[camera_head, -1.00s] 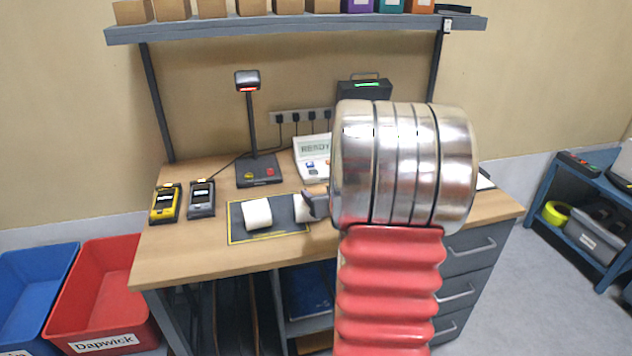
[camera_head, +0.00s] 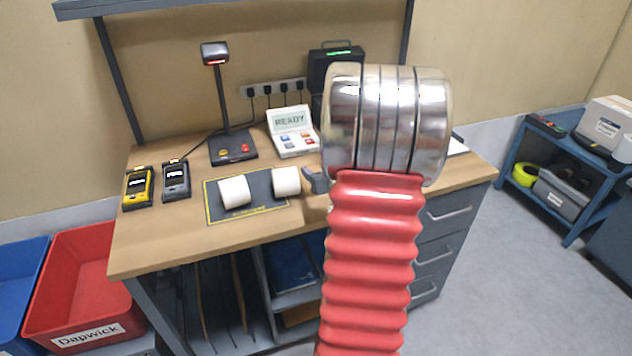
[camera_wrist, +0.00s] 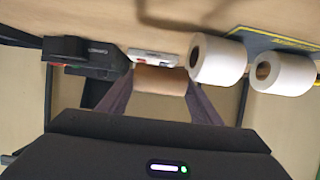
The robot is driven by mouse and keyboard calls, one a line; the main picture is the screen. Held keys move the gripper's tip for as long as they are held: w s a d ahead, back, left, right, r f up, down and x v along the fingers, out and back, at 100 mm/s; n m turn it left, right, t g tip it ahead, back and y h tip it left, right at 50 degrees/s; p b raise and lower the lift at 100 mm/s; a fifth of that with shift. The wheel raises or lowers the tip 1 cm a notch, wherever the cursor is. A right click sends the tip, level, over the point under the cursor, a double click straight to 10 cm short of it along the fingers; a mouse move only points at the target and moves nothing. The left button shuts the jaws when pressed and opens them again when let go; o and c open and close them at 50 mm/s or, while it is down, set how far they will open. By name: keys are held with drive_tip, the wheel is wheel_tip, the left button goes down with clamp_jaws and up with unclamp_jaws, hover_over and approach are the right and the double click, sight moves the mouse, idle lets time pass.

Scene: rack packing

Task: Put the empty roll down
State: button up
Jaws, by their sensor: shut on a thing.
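The empty roll (camera_wrist: 160,80), a bare brown cardboard tube, is held between the two dark fingers of my gripper (camera_wrist: 158,90) in the wrist view. In the head view my arm hides the tube, and only part of the gripper (camera_head: 315,180) shows beside the right white roll. Two white paper rolls lie on the dark yellow-edged mat (camera_head: 250,208): a left one (camera_head: 234,191) and a right one (camera_head: 285,181). In the wrist view they also show beside the tube, one nearer (camera_wrist: 218,60) and one farther (camera_wrist: 284,74).
A terminal reading READY (camera_head: 292,132) and a scanner on a stand (camera_head: 233,147) stand at the back of the desk. Two handheld devices lie at the left, one yellow (camera_head: 138,188), one grey (camera_head: 176,181). A red bin (camera_head: 80,285) and a blue bin (camera_head: 18,285) stand left of the desk.

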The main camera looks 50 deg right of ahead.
drive_tip(key=shift+f, duration=1.55)
drive_tip(key=shift+f, duration=1.9)
drive_tip(key=o, duration=0.7)
drive_tip(key=shift+s+a+r, duration=0.2)
drive_tip(key=shift+s+r, duration=0.05)
drive_tip(key=shift+s, duration=0.1)
drive_tip(key=v, duration=1.1)
